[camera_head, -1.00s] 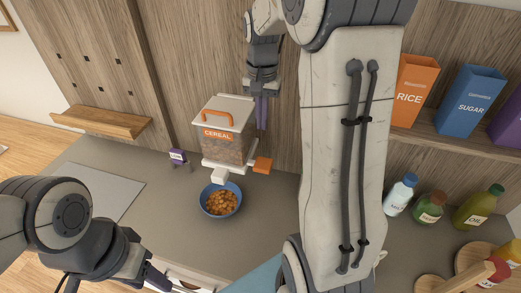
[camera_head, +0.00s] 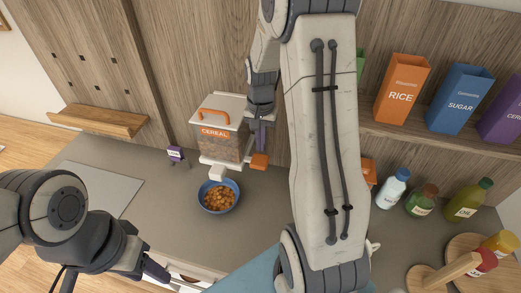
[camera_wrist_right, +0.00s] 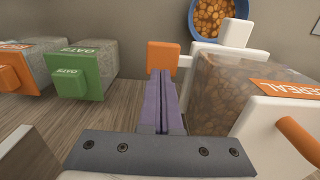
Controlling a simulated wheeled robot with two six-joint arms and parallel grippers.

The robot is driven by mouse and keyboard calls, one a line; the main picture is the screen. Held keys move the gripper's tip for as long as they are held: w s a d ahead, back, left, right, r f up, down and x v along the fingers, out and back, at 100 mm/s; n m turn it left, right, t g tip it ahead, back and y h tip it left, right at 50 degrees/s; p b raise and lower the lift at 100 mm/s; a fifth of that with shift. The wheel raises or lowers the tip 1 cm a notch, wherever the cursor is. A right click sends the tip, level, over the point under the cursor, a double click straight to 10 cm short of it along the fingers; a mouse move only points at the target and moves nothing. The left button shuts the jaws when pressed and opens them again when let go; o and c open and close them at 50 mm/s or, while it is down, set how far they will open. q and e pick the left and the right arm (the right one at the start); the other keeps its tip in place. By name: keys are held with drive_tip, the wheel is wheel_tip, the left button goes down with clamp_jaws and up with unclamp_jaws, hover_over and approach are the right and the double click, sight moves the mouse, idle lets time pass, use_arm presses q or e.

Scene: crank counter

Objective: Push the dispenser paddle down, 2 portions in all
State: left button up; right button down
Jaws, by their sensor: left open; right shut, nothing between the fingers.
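The cereal dispenser (camera_head: 222,143) is a clear box of cereal with a white lid and an orange handle. Its orange paddle (camera_head: 259,161) sticks out at its lower right, and it also shows in the right wrist view (camera_wrist_right: 163,55). A blue bowl (camera_head: 218,196) with cereal in it stands under the white spout. My right gripper (camera_head: 261,149) is shut and empty, its purple fingers pointing down just above the paddle. In the right wrist view its fingertips (camera_wrist_right: 160,74) overlap the paddle's edge; I cannot tell whether they touch. My left gripper (camera_head: 155,271) is open, low at the left, away from the dispenser.
A small purple-labelled block (camera_head: 176,154) stands left of the dispenser. Orange (camera_wrist_right: 15,70) and green (camera_wrist_right: 78,73) oats containers show in the right wrist view. Bottles (camera_head: 420,200) and boxes (camera_head: 402,88) stand at the right. The counter left of the bowl is clear.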

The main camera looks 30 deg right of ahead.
sight(261, 161)
wheel_tip(261, 161, down, 4)
drive_tip(key=shift+f+p, duration=0.2)
drive_tip(key=shift+p, duration=0.4)
drive_tip(key=shift+f, duration=0.1)
wheel_tip(261, 161, down, 2)
drive_tip(key=shift+f+b, duration=0.25)
drive_tip(key=shift+b, duration=0.75)
drive_tip(key=shift+s+r, duration=0.1)
drive_tip(key=shift+s, duration=0.05)
